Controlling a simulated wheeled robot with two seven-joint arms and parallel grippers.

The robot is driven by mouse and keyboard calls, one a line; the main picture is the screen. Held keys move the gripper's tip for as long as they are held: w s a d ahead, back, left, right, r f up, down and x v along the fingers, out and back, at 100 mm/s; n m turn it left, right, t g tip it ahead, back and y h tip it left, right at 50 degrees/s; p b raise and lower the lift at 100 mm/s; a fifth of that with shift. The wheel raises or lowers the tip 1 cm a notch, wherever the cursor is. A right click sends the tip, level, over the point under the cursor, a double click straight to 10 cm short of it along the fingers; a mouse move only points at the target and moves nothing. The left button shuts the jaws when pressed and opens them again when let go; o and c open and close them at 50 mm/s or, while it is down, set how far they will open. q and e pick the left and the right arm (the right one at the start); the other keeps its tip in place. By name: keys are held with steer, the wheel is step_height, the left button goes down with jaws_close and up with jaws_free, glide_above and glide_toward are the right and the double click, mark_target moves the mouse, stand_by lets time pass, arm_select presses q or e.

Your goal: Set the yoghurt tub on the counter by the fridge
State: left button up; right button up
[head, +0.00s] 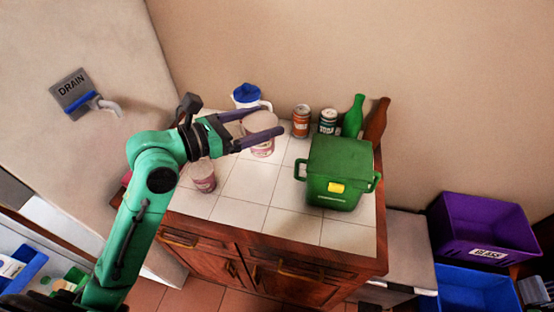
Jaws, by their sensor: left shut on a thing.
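My left gripper (265,122) reaches over the white-tiled counter (240,212) from the left. It is shut on a pale pink yoghurt tub (263,149), with one finger on either side. The tub looks upright, with its pale top showing between the fingers. I cannot tell whether its base touches the tiles. A second, similar pinkish tub (204,180) stands on the counter nearer me, partly below my left wrist. My right gripper is not in view.
A green lidded bin (340,170) stands on the right of the counter. Behind are a blue-lidded white jug (247,95), two cans (301,121), a green bottle (353,116) and a brown bottle (377,120). Tiles left of the bin are clear. Purple (485,225) and blue crates (475,290) sit right.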

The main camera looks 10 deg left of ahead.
arm_select(q)
steer(key=f, duration=0.1)
steer(key=s+a+f, duration=0.1)
steer(key=f, duration=0.1)
steer(key=a+f, duration=0.1)
steer(key=f, duration=0.1)
steer(key=shift+s, duration=0.4)
step_height(320, 180, down, 14)
steer(key=b, duration=0.2)
steer(key=shift+r+b, duration=0.1)
steer(key=shift+b, duration=0.3)
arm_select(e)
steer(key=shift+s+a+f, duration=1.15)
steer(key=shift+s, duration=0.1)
